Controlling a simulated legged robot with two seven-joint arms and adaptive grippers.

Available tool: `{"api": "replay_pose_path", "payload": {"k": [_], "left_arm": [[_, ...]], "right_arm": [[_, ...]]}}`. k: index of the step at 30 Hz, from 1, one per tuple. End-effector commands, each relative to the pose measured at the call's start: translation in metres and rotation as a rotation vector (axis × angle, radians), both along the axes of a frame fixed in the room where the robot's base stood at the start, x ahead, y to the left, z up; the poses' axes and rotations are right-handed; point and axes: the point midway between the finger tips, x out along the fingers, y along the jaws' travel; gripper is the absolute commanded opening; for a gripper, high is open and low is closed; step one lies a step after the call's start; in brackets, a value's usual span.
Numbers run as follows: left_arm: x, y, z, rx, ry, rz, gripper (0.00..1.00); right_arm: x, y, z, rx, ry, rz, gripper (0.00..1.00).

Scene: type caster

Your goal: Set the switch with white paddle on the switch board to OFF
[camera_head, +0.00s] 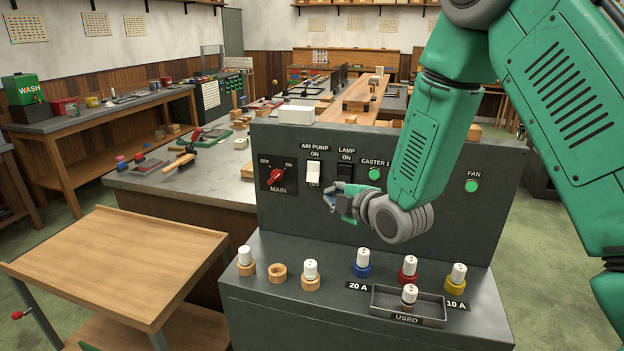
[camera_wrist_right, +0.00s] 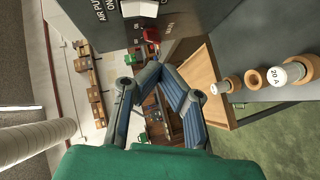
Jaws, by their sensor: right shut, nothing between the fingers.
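The switch with the white paddle (camera_head: 313,172) is on the upright dark switch board (camera_head: 440,222), under the label AIR PUMP. ON is marked above it and OFF below it. I cannot tell clearly which way the paddle is tipped. Part of the white paddle (camera_wrist_right: 139,9) also shows at the top edge of the right wrist view. My right gripper (camera_head: 333,197) is shut and empty, just below and to the right of the paddle, in front of the board. In the right wrist view its fingertips (camera_wrist_right: 161,70) are together. My left gripper is not in view.
A black LAMP switch (camera_head: 345,172) is right of the white paddle, and a red MAIN knob (camera_head: 278,176) is left. Green buttons (camera_head: 374,174) are farther right. Several capped fuses and a USED tray (camera_head: 440,309) stand on the ledge below. A wooden cart (camera_head: 125,260) is at left.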

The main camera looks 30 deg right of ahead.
Motion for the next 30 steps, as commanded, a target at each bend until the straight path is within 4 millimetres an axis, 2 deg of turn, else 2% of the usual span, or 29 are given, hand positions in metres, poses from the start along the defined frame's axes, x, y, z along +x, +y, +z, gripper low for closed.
{"api": "replay_pose_path", "payload": {"k": [1,4,13,17,20,30], "left_arm": [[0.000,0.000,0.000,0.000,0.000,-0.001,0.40],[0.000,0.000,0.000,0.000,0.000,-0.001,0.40],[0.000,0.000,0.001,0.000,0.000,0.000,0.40],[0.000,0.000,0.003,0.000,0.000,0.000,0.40],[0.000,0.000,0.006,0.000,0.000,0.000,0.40],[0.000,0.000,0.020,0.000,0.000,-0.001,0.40]], "right_arm": [[0.004,-0.002,0.011,-0.027,-0.025,0.005,0.00],[0.007,-0.001,0.018,-0.054,-0.042,0.013,0.00],[0.007,0.005,0.019,-0.059,-0.039,0.013,0.00],[0.016,0.001,0.016,-0.054,-0.041,0.013,0.00],[0.032,-0.002,0.012,-0.053,-0.040,0.012,0.00],[0.101,-0.006,-0.006,-0.052,-0.039,0.011,0.00]]}}
